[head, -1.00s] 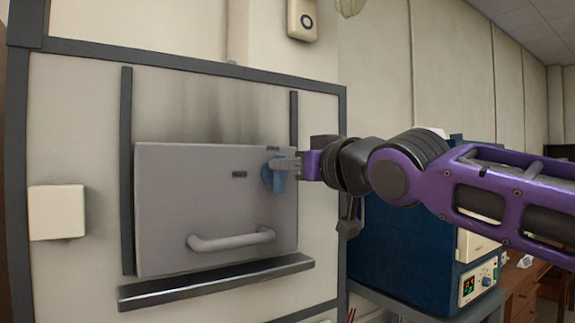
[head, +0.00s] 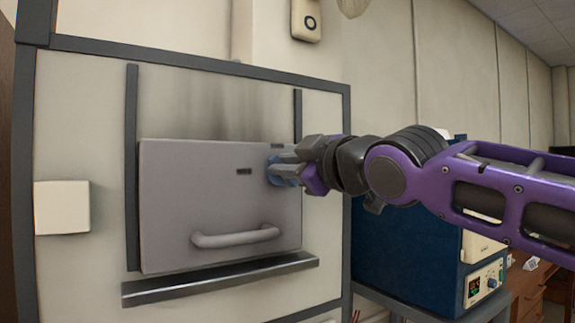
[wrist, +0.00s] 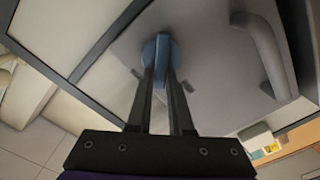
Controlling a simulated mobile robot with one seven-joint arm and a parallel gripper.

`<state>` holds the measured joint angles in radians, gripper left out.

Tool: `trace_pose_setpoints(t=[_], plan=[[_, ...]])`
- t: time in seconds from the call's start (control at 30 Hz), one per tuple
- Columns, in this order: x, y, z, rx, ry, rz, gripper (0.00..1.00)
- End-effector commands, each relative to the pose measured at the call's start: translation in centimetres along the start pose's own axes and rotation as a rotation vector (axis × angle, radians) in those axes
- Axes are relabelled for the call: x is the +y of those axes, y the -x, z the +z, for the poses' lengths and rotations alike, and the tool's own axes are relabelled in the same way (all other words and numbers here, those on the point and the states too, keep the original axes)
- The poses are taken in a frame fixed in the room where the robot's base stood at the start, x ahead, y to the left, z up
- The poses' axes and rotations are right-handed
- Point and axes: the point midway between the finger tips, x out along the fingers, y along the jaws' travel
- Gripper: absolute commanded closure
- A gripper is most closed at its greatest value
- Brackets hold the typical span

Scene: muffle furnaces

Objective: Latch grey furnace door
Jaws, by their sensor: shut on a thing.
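The grey furnace door (head: 195,205) stands flat against the pale furnace front, with a bar handle (head: 235,237) low on it. A blue latch knob (head: 277,171) sits near the door's upper right edge. My gripper (head: 284,168) is shut on the blue knob, coming from the right. In the wrist view the two fingers (wrist: 164,85) reach the blue knob (wrist: 156,50), one on each side; the grey door (wrist: 205,45) and its handle (wrist: 264,55) show behind. The fingers partly hide the knob in the head view.
A dark ledge (head: 220,279) runs below the door, and dark vertical rails (head: 131,165) flank it. A white box (head: 62,207) is on the furnace front at left. A blue furnace (head: 400,250) with a lit display stands at right, below my arm.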

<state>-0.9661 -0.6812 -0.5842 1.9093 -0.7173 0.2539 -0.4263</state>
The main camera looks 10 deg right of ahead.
Motion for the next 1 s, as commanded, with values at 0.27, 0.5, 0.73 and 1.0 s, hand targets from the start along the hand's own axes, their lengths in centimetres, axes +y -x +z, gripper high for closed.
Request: trace_pose_setpoints(t=[0.27, 0.5, 0.73, 1.0], plan=[[-0.5, 0.0, 0.1, -0.003, 0.264, -0.002, 1.0], [-0.9, 0.0, 0.3, -0.003, 0.484, -0.003, 1.0], [-1.1, 0.0, 0.4, -0.003, 0.653, -0.003, 1.0], [-1.2, 0.0, 0.6, -0.002, 0.775, -0.003, 1.0]])
